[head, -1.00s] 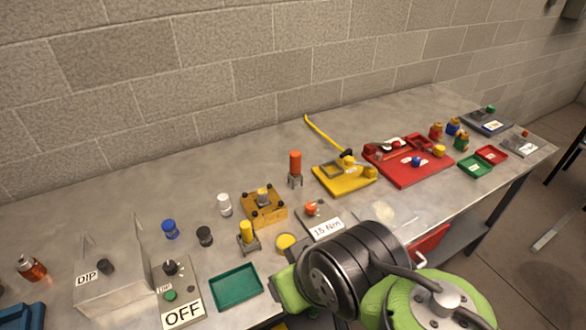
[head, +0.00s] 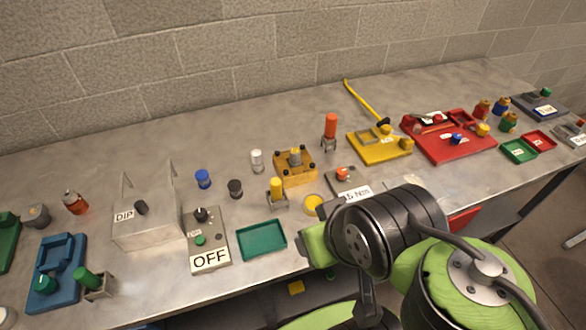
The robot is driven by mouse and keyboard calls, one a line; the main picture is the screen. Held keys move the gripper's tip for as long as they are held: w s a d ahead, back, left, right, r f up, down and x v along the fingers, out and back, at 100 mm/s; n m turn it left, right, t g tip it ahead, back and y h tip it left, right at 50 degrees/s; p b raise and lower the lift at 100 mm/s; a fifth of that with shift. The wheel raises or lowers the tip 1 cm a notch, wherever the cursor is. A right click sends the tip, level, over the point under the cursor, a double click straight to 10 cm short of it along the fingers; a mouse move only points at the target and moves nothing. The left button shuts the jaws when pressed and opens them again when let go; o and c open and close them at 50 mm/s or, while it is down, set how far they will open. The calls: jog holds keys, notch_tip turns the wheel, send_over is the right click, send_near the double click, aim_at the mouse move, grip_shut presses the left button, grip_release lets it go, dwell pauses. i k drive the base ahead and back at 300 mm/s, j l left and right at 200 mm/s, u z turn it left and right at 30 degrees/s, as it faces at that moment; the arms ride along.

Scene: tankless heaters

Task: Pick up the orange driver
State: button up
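An orange-handled driver (head: 330,126) stands upright in a small grey metal stand at the middle back of the bench, between a brass-coloured block and a yellow fixture. Its lower end is hidden by the stand. My green and black arm reaches in from the lower right, in front of the bench edge and well short of the driver. My gripper's fingers do not show in the head view.
A yellow-handled tool (head: 276,188) stands in a similar holder nearby. Around it are the brass-coloured block (head: 296,168), a 15 Nm fixture (head: 356,192), the yellow fixture (head: 380,152) and a red tray (head: 452,150). Bare bench lies behind the driver.

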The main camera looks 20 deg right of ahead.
aim_at(331, 118)
jog(key=i+l+u, duration=0.1)
jog(key=l+u, duration=0.5)
jog(key=u, duration=0.25)
